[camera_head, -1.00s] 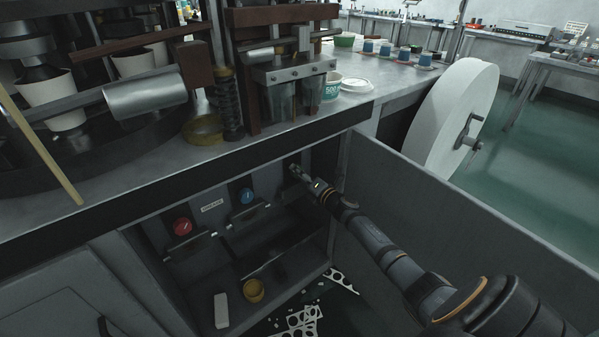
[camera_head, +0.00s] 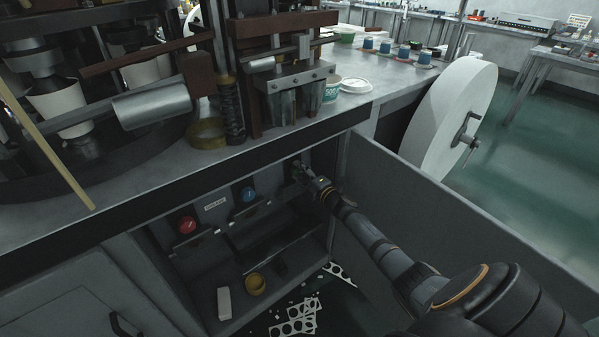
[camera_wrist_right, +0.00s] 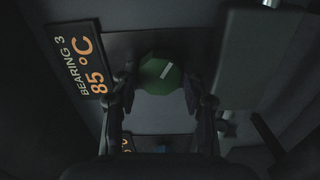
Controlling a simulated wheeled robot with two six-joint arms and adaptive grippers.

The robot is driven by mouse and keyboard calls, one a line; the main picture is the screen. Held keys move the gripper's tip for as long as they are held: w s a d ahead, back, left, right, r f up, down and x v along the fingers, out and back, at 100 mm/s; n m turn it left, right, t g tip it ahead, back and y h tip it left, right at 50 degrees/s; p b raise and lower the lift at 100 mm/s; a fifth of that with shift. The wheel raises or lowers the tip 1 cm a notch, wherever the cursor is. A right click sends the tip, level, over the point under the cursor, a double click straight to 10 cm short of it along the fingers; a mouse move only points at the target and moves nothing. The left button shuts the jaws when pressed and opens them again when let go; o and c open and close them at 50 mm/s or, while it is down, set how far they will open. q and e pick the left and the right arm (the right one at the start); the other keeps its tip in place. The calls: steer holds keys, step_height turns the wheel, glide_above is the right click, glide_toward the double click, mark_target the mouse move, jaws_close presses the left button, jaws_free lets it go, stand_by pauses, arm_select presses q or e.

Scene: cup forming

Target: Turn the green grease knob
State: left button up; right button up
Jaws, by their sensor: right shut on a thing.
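The green knob (camera_wrist_right: 161,74) shows in the right wrist view, with a pale mark on its face. It sits between the two fingers of my right gripper (camera_wrist_right: 160,85), which are shut on it. In the head view my right gripper (camera_head: 302,174) reaches into the open cabinet, at the panel's right end, and mostly hides the knob. A red knob (camera_head: 187,225) and a blue knob (camera_head: 249,194) are on the same panel to the left. My left gripper is not in view.
A sign (camera_wrist_right: 79,62) reading "BEARING 3 85 °C" is beside the green knob. The open cabinet door (camera_head: 440,220) stands to the right of my arm. The counter edge (camera_head: 250,155) runs above.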

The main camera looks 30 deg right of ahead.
stand_by(0.4)
steer(key=o, duration=1.1)
steer(key=shift+d, duration=0.1)
steer(key=shift+o, duration=0.2)
steer(key=shift+s+f, duration=0.1)
steer(key=shift+s, duration=0.25)
steer(key=s, duration=0.6)
steer(key=shift+s+d, duration=0.25)
steer(key=shift+s, duration=0.15)
